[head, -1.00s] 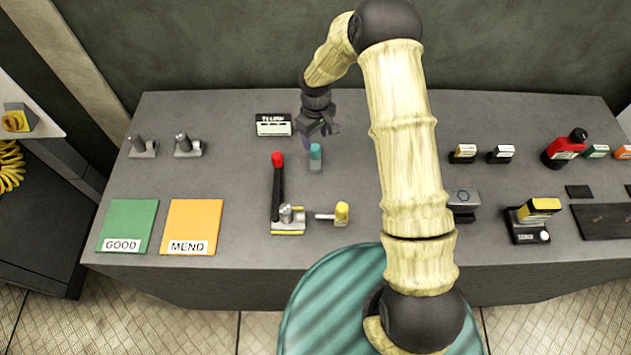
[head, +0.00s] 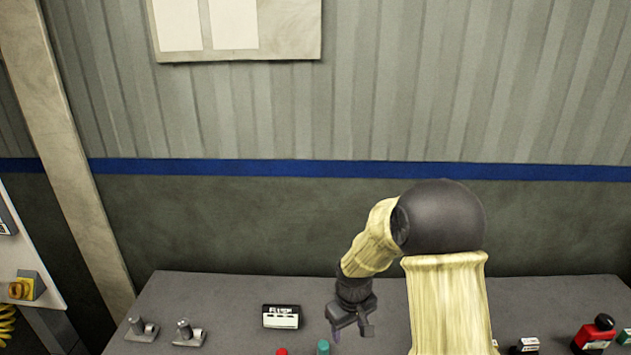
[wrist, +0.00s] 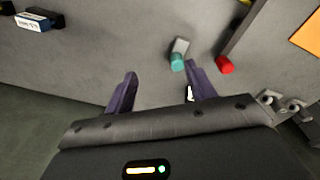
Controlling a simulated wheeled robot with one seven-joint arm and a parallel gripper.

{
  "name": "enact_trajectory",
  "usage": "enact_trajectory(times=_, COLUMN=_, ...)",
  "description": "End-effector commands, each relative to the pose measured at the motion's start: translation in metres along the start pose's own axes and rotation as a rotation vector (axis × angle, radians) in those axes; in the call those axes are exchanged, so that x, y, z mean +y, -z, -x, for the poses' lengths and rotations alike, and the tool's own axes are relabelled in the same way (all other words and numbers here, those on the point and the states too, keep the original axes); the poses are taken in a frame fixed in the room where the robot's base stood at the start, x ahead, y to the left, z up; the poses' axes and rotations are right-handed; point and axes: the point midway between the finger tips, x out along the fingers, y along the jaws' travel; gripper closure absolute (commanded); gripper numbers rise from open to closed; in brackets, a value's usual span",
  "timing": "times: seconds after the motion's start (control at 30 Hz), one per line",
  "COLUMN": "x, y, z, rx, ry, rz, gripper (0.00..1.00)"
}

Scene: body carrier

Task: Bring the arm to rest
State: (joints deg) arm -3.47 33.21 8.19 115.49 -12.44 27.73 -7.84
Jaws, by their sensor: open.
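My arm reaches over the grey bench and bends down at the wrist. My gripper (head: 351,332) hangs above the back part of the bench, to the right of the small black-and-white display box (head: 281,316). In the wrist view my gripper (wrist: 158,88) has its two purple fingers wide apart with nothing between them. A teal-capped grey piece (wrist: 179,56) stands on the bench just beyond the right finger, apart from it. Its teal top (head: 323,347) shows at the bottom edge of the head view.
The red-tipped black lever (wrist: 225,64) is near the teal piece. Two metal pegs on plates (head: 188,333) stand at the bench's left. A pale board (head: 290,35) hangs on the wall. The bench's front is out of the head view.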

Motion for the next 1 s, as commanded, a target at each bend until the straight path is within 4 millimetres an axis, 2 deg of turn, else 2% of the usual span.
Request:
enact_trajectory(times=0.03, x=0.003, y=-0.014, z=0.016, rx=0.013, ry=-0.009, rz=-0.041, gripper=0.45)
enact_trajectory(times=0.1, x=0.005, y=-0.032, z=0.032, rx=0.028, ry=-0.016, rz=-0.095, gripper=0.45)
enact_trajectory(times=0.3, x=0.005, y=-0.089, z=0.072, rx=0.075, ry=-0.031, rz=-0.263, gripper=0.45)
enact_trajectory(times=0.5, x=-0.004, y=-0.145, z=0.098, rx=0.128, ry=-0.034, rz=-0.427, gripper=0.45)
enact_trajectory(times=0.6, x=-0.008, y=-0.162, z=0.104, rx=0.144, ry=-0.032, rz=-0.481, gripper=0.45)
enact_trajectory(times=0.73, x=-0.010, y=-0.170, z=0.106, rx=0.152, ry=-0.030, rz=-0.506, gripper=0.45)
enact_trajectory(times=1.0, x=-0.010, y=-0.170, z=0.106, rx=0.151, ry=-0.030, rz=-0.505, gripper=0.45)
